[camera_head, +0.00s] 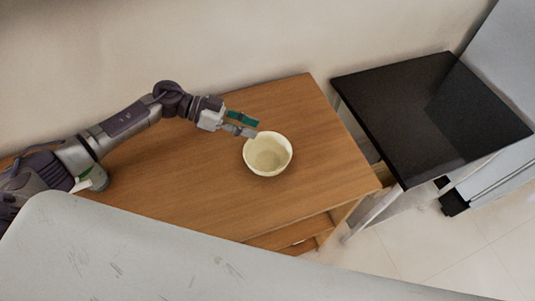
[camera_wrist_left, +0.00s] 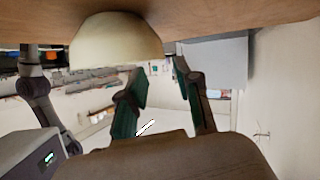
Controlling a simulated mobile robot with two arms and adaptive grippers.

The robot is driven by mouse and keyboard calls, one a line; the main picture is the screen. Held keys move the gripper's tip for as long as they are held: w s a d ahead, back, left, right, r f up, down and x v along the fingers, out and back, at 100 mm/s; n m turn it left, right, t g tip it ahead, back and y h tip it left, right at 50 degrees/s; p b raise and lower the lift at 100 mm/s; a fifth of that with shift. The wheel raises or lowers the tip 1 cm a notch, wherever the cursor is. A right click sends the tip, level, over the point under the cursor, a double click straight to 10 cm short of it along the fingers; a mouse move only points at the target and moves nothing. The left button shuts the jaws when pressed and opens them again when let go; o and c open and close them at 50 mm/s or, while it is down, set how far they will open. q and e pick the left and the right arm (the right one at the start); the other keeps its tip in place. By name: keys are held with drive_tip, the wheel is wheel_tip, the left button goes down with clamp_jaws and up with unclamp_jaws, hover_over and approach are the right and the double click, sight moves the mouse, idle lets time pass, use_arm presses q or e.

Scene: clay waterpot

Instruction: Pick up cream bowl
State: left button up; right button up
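The cream bowl (camera_head: 268,167) stands upright and looks empty on the wooden table. My left gripper (camera_head: 256,127) is by the bowl's upper-left rim in the head view, its fingers pointing toward the bowl. The fingers are apart with nothing between them. In the left wrist view the bowl (camera_wrist_left: 115,42) appears upside down at the top, beyond the fingers and off to the left. The open left gripper (camera_wrist_left: 160,82) shows its green pads there. Whether a fingertip touches the rim I cannot tell. My right gripper is not in view.
The wooden table (camera_head: 190,205) is bare around the bowl. A black-topped table (camera_head: 425,110) stands to the right across a narrow gap. A wall (camera_head: 230,40) runs behind. A pale grey surface (camera_head: 180,255) covers the lower foreground. A small green-and-white thing (camera_head: 95,179) is beside my arm.

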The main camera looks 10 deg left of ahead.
sight(270, 153)
use_arm(q)
drive_tip(key=p+x, duration=0.1)
drive_tip(key=x, duration=0.3)
drive_tip(key=shift+w+d+f, duration=0.15)
drive_tip(key=shift+d, duration=0.1)
drive_tip(key=shift+d+f, duration=0.2)
drive_tip(key=shift+c, duration=0.3)
clamp_jaws()
